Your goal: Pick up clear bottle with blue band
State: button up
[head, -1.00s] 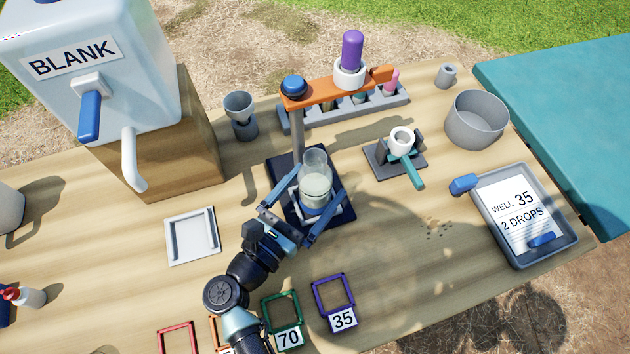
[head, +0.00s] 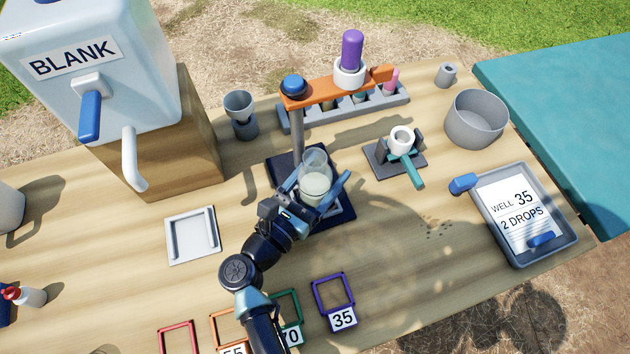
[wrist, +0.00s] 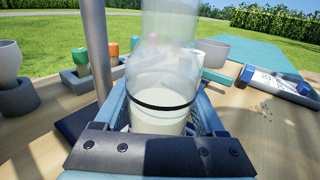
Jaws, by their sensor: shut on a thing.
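The clear bottle (head: 315,180) holds cloudy pale liquid and stands upright at the stand's base, left of the table's middle. In the wrist view the bottle (wrist: 162,100) shows a thin dark band around it; its top is cut off. My gripper (head: 320,187) is shut on the bottle, with one blue finger on each side. In the wrist view my gripper (wrist: 165,112) has the bottle upright between its fingers. The bottle's lower end is hidden, so I cannot tell whether it touches the base (head: 343,214).
The stand's grey post (head: 297,130) rises close behind the bottle, with an orange arm (head: 325,92) overhead holding a purple-topped piece. A small grey holder with a teal handle (head: 412,172) is to the right. Coloured frames (head: 333,293) lie in front.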

jog(key=shift+c, duration=0.9)
jog(key=shift+r, duration=0.1)
notch_tip(320, 180, up, 24)
jog(key=p, duration=0.9)
